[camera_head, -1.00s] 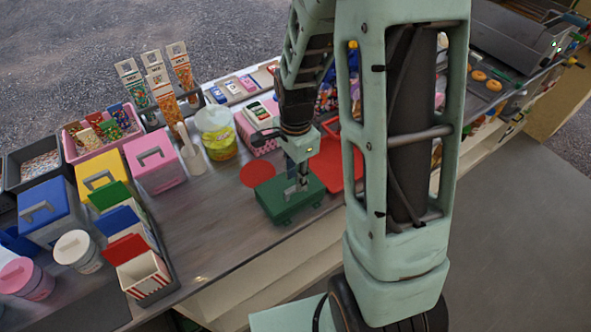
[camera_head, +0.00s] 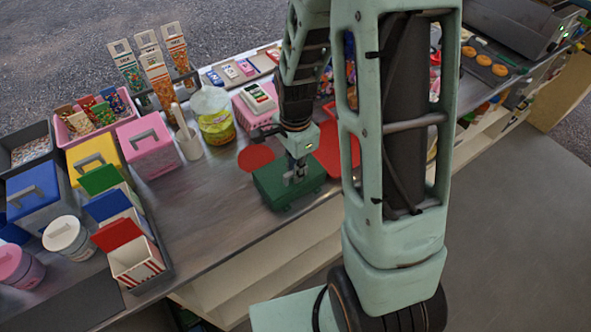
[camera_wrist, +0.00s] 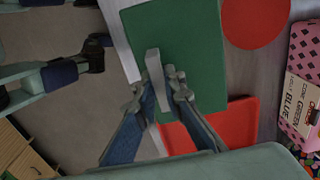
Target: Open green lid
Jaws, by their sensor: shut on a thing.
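The green lid (camera_wrist: 192,30) is the flat top of a green box (camera_head: 275,199) that stands near the front edge of the counter. A light grey bar handle (camera_wrist: 157,80) rises from the lid. My gripper (camera_wrist: 165,82) is shut on this handle, with one finger on each side of it in the wrist view. In the head view my gripper (camera_head: 297,176) is directly above the box and hides part of its top. The lid looks seated on the box, with no gap that I can make out.
A red disc (camera_head: 256,158) lies behind the box, and a red tray (camera_head: 329,158) is beside it on the right. A pink dotted box (camera_head: 246,117) and a yellow-green jar (camera_head: 216,126) stand farther back. Lidded coloured boxes (camera_head: 152,153) crowd the left. Counter between is clear.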

